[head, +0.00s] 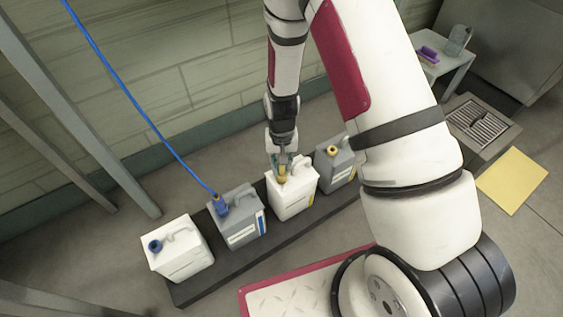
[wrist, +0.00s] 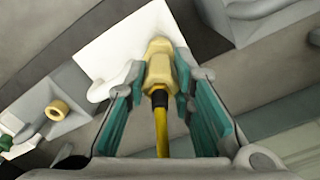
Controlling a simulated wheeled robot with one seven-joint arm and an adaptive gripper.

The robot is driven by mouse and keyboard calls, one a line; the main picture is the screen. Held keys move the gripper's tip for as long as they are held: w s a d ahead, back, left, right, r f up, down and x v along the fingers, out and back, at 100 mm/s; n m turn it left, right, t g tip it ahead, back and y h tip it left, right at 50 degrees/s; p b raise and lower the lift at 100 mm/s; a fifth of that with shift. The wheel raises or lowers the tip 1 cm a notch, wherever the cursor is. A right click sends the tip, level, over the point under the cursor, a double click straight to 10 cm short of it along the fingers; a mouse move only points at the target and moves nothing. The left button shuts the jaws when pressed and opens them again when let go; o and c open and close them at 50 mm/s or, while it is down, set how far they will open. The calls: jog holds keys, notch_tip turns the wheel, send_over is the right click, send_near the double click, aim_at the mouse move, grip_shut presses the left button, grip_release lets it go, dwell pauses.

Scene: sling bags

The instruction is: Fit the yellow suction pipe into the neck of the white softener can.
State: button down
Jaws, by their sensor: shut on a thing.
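In the wrist view the pipe's yellow fitting lies between the green-lined fingers (wrist: 160,98), with a black collar and yellow hose trailing toward the camera. The fitting's far end is over the white can's top (wrist: 110,48), at the neck area. The neck is hidden behind the fitting, so I cannot tell whether the pipe is inside it or just above it.
A grey can with a yellow neck (head: 337,172) stands close on the right. A grey can (head: 240,222) with a blue hose (head: 140,108) and a white can with a blue neck (head: 181,257) stand left. All are on a dark plinth (head: 277,235). The wall is behind.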

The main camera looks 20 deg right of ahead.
jog(key=shift+f, duration=0.45)
jog(key=c, duration=1.3)
grip_release()
notch_tip(320, 180, up, 12)
